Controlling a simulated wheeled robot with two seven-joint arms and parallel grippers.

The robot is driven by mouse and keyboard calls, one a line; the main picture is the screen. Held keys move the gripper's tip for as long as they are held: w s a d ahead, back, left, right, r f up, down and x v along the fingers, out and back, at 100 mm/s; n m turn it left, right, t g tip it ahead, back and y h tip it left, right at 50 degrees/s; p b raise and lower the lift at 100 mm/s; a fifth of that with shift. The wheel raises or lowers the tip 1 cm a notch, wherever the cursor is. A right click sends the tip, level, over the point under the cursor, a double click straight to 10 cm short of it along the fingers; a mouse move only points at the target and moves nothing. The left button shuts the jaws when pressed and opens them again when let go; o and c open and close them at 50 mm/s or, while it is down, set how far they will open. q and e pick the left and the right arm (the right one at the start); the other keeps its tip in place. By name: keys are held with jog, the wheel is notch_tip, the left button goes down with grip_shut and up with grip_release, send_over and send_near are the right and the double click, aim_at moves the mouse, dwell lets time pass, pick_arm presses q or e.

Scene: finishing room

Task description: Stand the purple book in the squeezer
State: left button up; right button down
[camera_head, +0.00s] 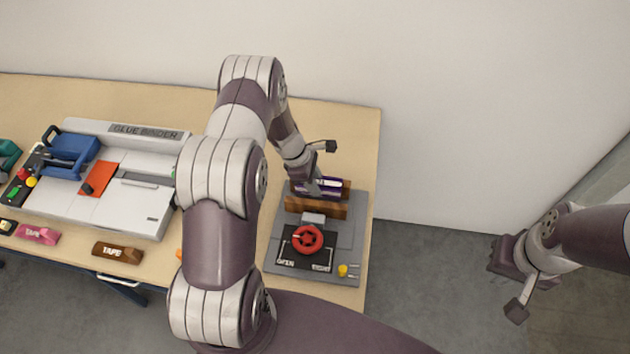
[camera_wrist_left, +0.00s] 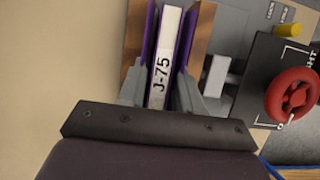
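The purple book (camera_head: 331,184) stands upright between the wooden jaws (camera_head: 318,207) of the squeezer (camera_head: 345,238) in the head view. Its white spine label (camera_wrist_left: 164,62) reads J-75 in the left wrist view, with purple cover on both sides. My left gripper (camera_wrist_left: 162,92) has one finger on each side of the book, close against it, and appears shut on it. The wooden jaws show just outside the book. The book's lower part is hidden. The squeezer's red handwheel (camera_head: 307,239) is at its front. My right gripper (camera_head: 506,283) is open and empty, off to the right of the table.
A glue binder (camera_head: 135,205) with a blue clamp and an orange sheet stands at the left. The table ends just right of the squeezer. A wall stands behind.

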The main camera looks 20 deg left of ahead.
pick_arm(q)
jog(key=p+v, duration=0.7)
jog(key=v, duration=0.3)
jog(key=shift+a+r+p, duration=0.25)
jog(key=shift+r+p, duration=0.15)
dwell(0.4)
